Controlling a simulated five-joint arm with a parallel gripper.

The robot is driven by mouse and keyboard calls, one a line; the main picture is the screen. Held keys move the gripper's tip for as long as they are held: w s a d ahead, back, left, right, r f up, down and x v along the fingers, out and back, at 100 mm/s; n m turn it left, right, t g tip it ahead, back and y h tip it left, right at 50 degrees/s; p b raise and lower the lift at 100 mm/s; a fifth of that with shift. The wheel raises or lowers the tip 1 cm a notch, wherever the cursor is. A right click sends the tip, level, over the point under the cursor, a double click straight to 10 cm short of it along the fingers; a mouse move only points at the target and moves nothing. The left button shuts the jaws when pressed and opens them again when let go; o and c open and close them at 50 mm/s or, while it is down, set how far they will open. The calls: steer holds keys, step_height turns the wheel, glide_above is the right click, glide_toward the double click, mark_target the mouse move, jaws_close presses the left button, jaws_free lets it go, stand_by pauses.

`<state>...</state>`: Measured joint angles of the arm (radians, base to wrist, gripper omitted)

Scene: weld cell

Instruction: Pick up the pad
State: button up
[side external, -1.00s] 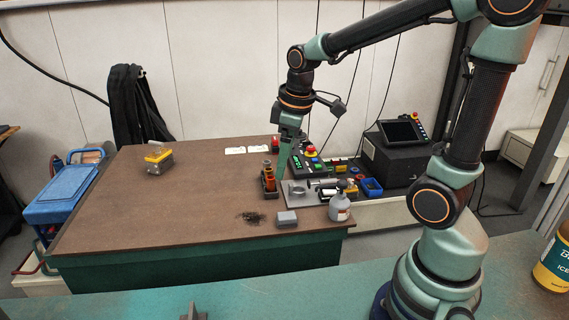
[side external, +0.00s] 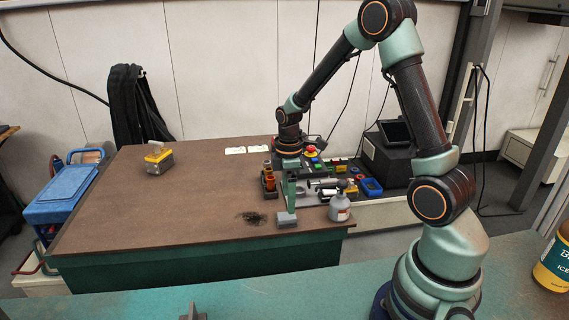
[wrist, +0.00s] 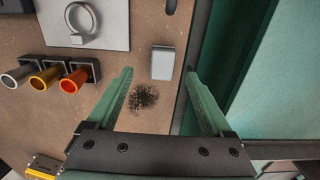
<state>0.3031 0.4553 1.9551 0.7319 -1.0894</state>
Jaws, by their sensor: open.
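The pad (side external: 287,224) is a small light-grey block near the front edge of the brown table, right of a dark smudge. In the wrist view the pad (wrist: 163,58) lies ahead, between the lines of the two green fingers. My gripper (side external: 290,208) points down at the pad in the side view, its fingers partly overlapping it there. In the wrist view my gripper (wrist: 160,73) is open, with nothing held. Whether the fingertips are level with the pad or above it I cannot tell.
A grey spray bottle (side external: 340,207) stands right of the pad. A rack with coloured cylinders (wrist: 65,77) and a grey plate with a ring clamp (wrist: 84,22) are nearby. The table's middle is clear.

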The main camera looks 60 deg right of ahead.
mark_target(288, 215)
steer(key=shift+s+a+f, duration=0.1)
steer(key=shift+a+f, duration=0.05)
steer(key=shift+f, duration=1.3)
steer(key=shift+a+f, duration=0.1)
steer(key=shift+f, duration=1.3)
jaws_close()
steer(key=shift+r, duration=0.1)
